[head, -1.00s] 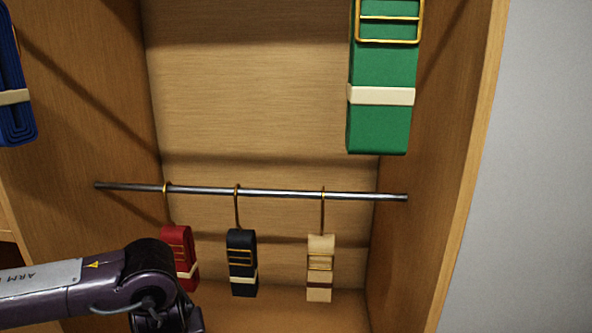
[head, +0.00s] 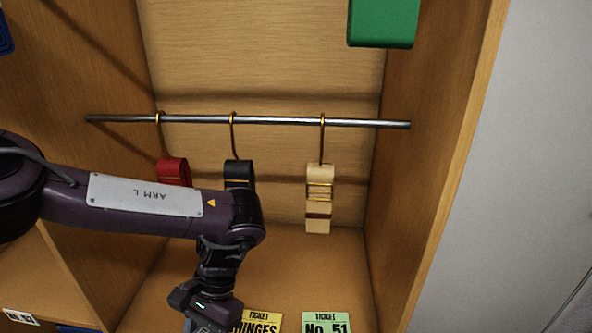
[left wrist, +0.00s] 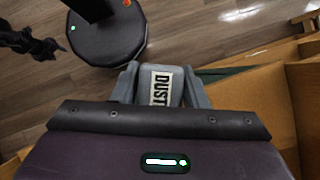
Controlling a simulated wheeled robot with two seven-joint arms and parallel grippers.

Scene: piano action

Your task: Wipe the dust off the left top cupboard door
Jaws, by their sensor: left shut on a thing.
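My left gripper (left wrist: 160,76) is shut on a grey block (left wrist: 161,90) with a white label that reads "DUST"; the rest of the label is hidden. In the head view my left gripper (head: 208,318) points down at the bottom edge, in front of the open wooden compartment (head: 300,265), and what it holds is cut off there. I see no cupboard door that I can make out, and no dust. My right gripper is not in view.
A metal rod (head: 280,121) crosses the compartment. Red (head: 174,170), dark (head: 239,173) and cream (head: 318,200) folded straps hang from it. Yellow (head: 262,323) and green (head: 326,322) tickets show below. Grey wall (head: 530,150) is at right.

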